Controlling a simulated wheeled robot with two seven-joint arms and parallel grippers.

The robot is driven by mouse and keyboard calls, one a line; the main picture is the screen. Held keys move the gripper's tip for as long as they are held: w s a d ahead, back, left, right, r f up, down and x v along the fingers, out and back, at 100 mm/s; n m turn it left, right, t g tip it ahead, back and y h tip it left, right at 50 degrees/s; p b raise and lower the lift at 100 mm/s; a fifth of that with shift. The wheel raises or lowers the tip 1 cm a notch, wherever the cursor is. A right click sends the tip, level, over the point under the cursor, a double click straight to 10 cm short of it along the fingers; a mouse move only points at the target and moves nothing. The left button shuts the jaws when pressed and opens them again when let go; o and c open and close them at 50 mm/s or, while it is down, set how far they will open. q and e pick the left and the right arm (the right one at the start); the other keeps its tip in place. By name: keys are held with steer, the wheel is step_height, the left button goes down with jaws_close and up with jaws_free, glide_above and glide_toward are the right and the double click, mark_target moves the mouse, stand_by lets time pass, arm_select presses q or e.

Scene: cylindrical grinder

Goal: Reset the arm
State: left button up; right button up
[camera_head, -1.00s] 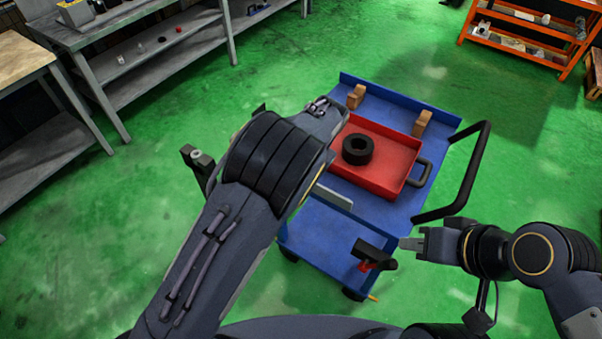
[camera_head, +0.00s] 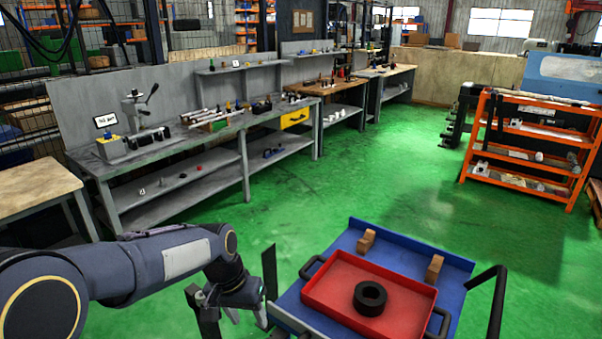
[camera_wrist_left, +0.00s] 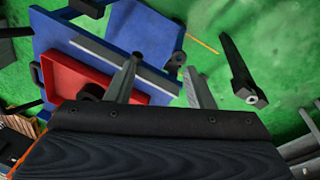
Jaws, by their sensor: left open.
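My left arm comes in from the left in the head view. Its gripper (camera_head: 234,292) is open and empty, with its dark fingers spread apart. It hangs beside the left edge of the blue cart (camera_head: 461,273), apart from the red tray (camera_head: 335,283). The tray lies on the cart and holds a black ring (camera_head: 370,298). In the left wrist view, the blue cart (camera_wrist_left: 150,27) and part of the red tray (camera_wrist_left: 70,82) show beyond the gripper. My right gripper is not in view.
Two brown blocks (camera_head: 366,241) (camera_head: 434,269) stand at the cart's far side. A dark push handle (camera_head: 497,305) rises at its right. A grey workbench (camera_head: 170,153) runs along the left, and an orange rack (camera_head: 530,145) stands at the right. The green floor between is open.

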arm_select(q)
steer(key=s+a+r+n+t+h, duration=0.1)
steer(key=s+a+r, duration=0.25)
steer(key=s, duration=0.25)
steer(key=s+a+r+n+t+h, duration=0.1)
steer(key=s+a+r+n+h, duration=0.1)
steer(key=s+a+r, duration=0.3)
steer(key=s+f+n+t+y, duration=0.1)
steer(key=s+f+t, duration=0.2)
steer(key=s, duration=0.9)
steer(key=shift+a+f, duration=0.25)
steer(key=shift+a, duration=0.15)
